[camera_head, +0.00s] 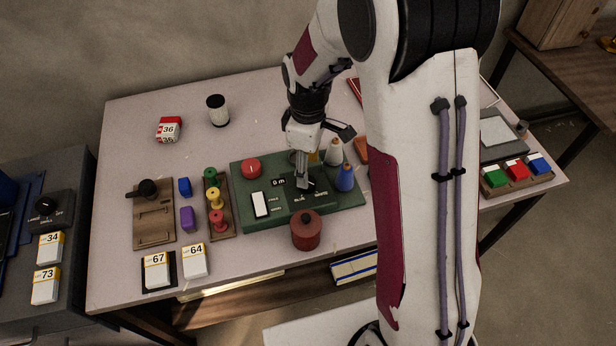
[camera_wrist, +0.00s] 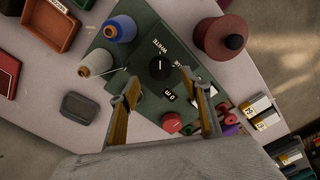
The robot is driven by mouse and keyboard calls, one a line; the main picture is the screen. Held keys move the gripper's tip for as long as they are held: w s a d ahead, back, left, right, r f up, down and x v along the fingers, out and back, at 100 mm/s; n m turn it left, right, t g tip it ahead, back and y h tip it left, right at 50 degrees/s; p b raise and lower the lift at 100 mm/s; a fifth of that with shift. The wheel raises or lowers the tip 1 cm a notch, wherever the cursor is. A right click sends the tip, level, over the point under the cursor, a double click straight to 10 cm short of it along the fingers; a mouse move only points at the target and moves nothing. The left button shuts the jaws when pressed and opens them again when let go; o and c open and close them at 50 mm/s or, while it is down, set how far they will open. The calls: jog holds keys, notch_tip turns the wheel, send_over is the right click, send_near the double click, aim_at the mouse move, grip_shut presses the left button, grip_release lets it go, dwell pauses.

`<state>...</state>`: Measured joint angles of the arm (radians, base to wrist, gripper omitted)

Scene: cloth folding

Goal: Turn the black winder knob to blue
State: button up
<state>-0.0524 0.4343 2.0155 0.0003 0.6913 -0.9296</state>
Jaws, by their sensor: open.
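The black winder knob (camera_wrist: 158,68) sits on the green winder base (camera_wrist: 140,25) in the wrist view, with a short pale mark on its top. The word WHITE is printed beside it, and a partly hidden second label lies on its other side. My gripper (camera_wrist: 165,102) is open, its two fingers apart with nothing between them and the knob beyond their tips. In the head view my gripper (camera_head: 302,182) is over the right part of the green base (camera_head: 242,205) and largely hides the knob. Whether the fingers touch it cannot be told.
A blue cone (camera_head: 345,178) and a white cone (camera_head: 334,152) stand close right of my gripper. A red button (camera_head: 251,168), a small display and a white switch (camera_head: 261,204) are on the base. A dark red lidded pot (camera_head: 306,230) stands in front.

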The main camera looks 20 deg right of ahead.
jog(key=shift+f, duration=2.55)
jog(key=c, duration=1.1)
